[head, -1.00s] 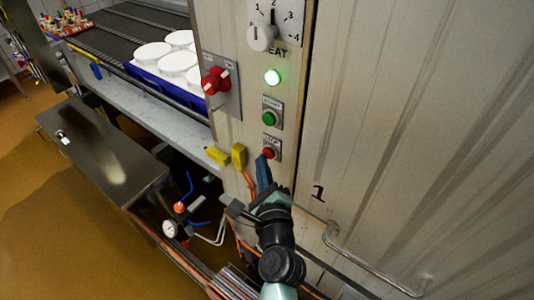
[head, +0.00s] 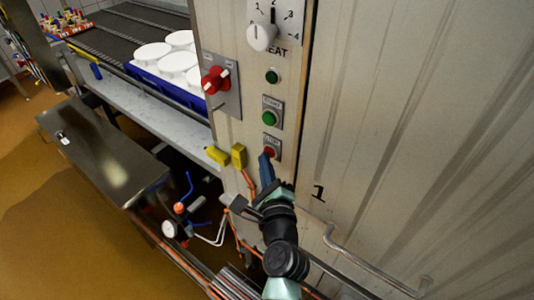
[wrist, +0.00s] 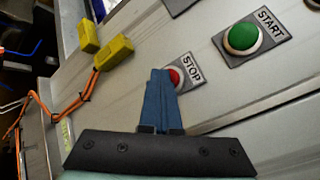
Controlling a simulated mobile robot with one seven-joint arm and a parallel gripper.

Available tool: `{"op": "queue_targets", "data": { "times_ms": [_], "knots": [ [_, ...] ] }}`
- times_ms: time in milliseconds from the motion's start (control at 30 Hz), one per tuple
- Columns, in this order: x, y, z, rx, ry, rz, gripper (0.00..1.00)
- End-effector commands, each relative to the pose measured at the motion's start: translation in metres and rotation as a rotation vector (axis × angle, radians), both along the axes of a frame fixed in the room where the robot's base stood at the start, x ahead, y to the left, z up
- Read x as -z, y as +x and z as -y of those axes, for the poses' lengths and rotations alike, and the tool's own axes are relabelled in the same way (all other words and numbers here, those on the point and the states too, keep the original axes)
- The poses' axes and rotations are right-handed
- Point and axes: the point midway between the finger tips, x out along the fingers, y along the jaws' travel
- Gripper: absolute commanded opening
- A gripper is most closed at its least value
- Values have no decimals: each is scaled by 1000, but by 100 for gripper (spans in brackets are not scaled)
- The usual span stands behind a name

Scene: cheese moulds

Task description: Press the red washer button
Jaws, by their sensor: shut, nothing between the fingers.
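The red button (head: 269,152) sits on a small plate on the washer's panel, below the green START button (head: 269,118). In the wrist view the red button (wrist: 175,77) is beside the word STOP and partly hidden by my fingers. My gripper (head: 265,157) is shut and empty, its blue fingertips at the red button. In the wrist view my gripper (wrist: 160,74) overlaps the button's left side; the tips look to be touching it. The round indicator lamp (head: 272,76) above START is dark.
A red rotary switch (head: 215,80) and a white HEAT dial (head: 262,36) are higher on the panel. Yellow connectors (head: 238,155) with orange cables hang left of my gripper. A metal handle (head: 370,268) is at the lower right. White moulds fill a blue crate (head: 150,82).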

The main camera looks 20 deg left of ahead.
Motion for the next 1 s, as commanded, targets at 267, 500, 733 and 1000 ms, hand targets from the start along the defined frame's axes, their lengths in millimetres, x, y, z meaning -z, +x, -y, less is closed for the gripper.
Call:
{"op": "queue_targets", "data": {
  "times_ms": [267,500,733,1000],
  "knots": [
    [0,0,1,2,0,1,0],
    [-1,-11,-3,2,1,-1,0],
    [0,-17,-6,1,0,0,0],
    [0,-19,-7,1,0,-1,0]
  ]
}}
